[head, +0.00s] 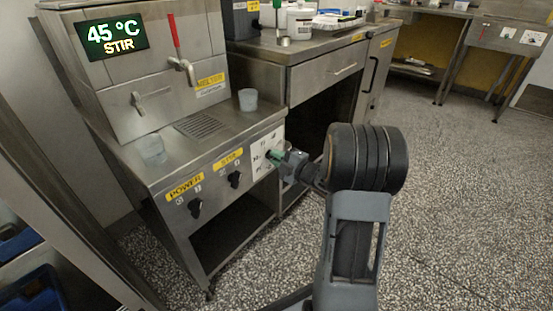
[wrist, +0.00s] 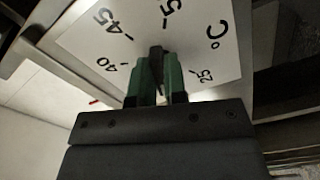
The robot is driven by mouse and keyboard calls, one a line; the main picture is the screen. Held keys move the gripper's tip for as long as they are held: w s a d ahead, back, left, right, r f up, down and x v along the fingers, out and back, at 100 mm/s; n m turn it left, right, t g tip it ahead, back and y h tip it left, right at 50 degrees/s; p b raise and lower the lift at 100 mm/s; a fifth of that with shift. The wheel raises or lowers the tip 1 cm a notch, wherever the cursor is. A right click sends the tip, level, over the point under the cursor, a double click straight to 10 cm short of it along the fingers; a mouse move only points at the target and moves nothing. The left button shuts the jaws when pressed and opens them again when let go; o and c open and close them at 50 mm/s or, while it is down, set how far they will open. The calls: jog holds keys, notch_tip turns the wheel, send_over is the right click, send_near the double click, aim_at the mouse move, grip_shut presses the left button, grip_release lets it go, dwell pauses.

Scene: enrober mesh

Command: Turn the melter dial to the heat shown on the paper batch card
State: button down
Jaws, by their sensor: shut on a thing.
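The melter dial's white plate (head: 258,160) is at the right end of the melter's front panel. In the wrist view the plate (wrist: 190,42) shows 40, 45, 25, °C and a cut-off number ending in 5 at the top. My gripper (head: 274,155) reaches it from the right. Its green fingers (wrist: 156,75) are shut on the dark dial knob (wrist: 156,56). The fingers hide most of the knob, and I cannot tell which mark it points to. The melter's display (head: 112,38) reads 45 °C STIR. I cannot identify the batch card.
Two black switches, one under the POWER label (head: 185,190) and one under another yellow label (head: 228,160), sit left of the dial. Cups (head: 248,99) stand on the melter's ledge. A steel counter (head: 330,72) stands behind. White papers (head: 532,37) hang at far right. The speckled floor is open.

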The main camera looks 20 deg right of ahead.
jog(key=shift+n, duration=0.5)
jog(key=c, duration=1.2)
grip_release()
jog(key=shift+o, duration=0.2)
jog(key=shift+s, duration=0.1)
jog(key=p+v, duration=0.3)
jog(key=v, duration=1)
jog(key=shift+s+p, duration=0.3)
jog(key=shift+p, duration=0.1)
jog(key=shift+d, duration=0.1)
